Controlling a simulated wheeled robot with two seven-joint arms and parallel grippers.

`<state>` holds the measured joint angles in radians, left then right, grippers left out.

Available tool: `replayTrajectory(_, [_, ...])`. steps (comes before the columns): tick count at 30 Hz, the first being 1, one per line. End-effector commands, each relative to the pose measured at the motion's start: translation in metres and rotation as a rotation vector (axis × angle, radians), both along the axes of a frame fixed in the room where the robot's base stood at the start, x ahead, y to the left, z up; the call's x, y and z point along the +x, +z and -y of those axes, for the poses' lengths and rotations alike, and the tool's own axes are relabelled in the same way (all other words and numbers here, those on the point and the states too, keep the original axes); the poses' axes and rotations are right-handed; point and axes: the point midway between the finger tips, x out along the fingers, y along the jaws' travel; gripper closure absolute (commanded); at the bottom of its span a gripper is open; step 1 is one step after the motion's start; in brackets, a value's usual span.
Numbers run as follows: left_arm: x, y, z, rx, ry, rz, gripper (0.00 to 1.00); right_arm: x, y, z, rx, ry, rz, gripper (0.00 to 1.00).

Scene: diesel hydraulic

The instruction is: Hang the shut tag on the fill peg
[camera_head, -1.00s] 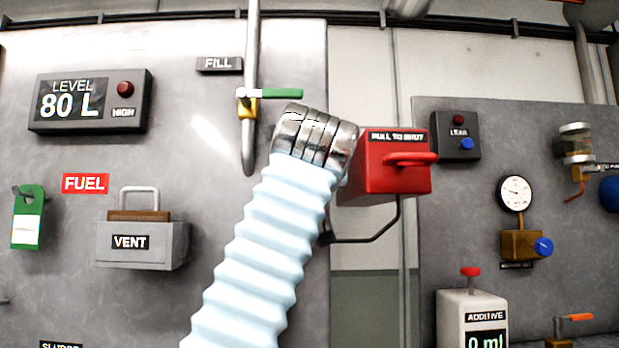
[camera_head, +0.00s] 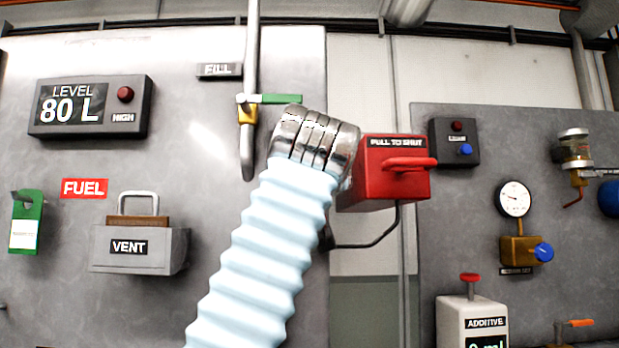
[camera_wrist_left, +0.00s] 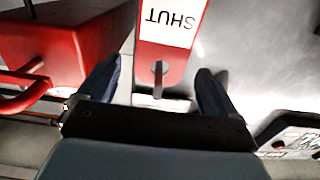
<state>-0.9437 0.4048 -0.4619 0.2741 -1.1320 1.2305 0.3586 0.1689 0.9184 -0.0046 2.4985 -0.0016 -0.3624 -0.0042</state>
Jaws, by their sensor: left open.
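The shut tag (camera_wrist_left: 172,25), red and white with the word SHUT upside down, is seen in the left wrist view. It hangs on a small metal peg (camera_wrist_left: 158,75). My left gripper (camera_wrist_left: 168,85) is open, with one dark finger on each side of the tag's peg end; I see no grip on it. In the head view neither gripper shows, and the shut tag is not visible. The FILL label (camera_head: 219,70) is at the upper middle, left of a pipe with a green-handled valve (camera_head: 276,98). I cannot make out a peg by it.
A pale-blue ribbed hose-like piece (camera_head: 262,250) with metal rings blocks the middle of the head view. The red PULL TO SHUT box (camera_head: 360,185) is right of it; a red box (camera_wrist_left: 60,45) is close in the wrist view. A green tag (camera_head: 27,225) hangs at far left.

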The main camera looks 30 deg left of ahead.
Motion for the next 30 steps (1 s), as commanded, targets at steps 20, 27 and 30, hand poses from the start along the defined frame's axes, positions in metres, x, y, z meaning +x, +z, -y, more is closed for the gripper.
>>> replayTrajectory(20, [-0.109, -0.002, 0.063, -0.001, -0.002, 0.0, 0.07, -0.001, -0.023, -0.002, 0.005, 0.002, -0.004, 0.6])
replayTrajectory(27, [-0.11, -0.001, 0.064, -0.001, -0.001, 0.0, 0.07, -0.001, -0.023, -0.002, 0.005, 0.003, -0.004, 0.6])
replayTrajectory(30, [-0.11, -0.001, 0.064, -0.001, -0.001, 0.0, 0.07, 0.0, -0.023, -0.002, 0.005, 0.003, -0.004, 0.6])
